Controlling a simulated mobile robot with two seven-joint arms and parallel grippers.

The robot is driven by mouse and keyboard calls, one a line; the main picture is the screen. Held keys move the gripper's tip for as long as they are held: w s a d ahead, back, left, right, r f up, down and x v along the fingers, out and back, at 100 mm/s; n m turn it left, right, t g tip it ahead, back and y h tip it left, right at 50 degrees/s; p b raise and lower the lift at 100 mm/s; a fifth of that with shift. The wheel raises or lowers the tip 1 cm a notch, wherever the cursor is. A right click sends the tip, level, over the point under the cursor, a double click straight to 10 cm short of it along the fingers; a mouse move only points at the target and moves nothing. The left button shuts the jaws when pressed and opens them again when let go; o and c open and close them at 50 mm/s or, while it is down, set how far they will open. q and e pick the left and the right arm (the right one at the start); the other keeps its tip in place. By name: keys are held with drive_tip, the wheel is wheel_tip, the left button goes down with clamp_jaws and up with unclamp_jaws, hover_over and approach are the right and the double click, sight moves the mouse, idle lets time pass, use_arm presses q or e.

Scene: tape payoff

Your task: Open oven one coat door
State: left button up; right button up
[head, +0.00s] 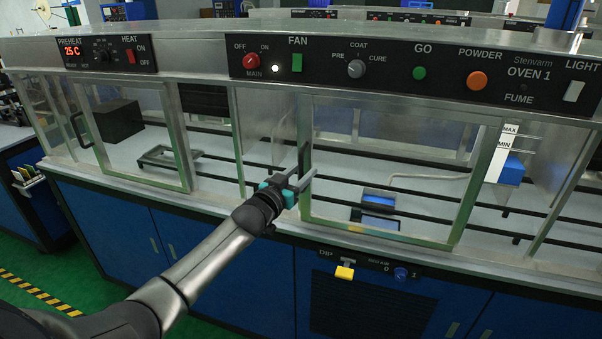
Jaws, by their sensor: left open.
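Oven 1 has a metal-framed glass coat door (382,233) in the middle of its front, below the fan and coat panel. The door looks shut, in line with the front. Its dark upright handle (304,156) is on the left side of the frame. My left gripper (304,173) is open at the lower part of this handle, its two fingers pointing at the door. The fingertips appear to lie on either side of the handle, but I cannot tell whether they touch it. My right gripper is not in view.
A second glass door (135,178) with a dark handle (81,130) is on the left. A control panel (416,65) runs above the coat door. Green floor is open at lower left.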

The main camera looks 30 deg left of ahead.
use_arm(q)
drive_tip(key=shift+c, duration=0.4)
clamp_jaws()
idle(0.9)
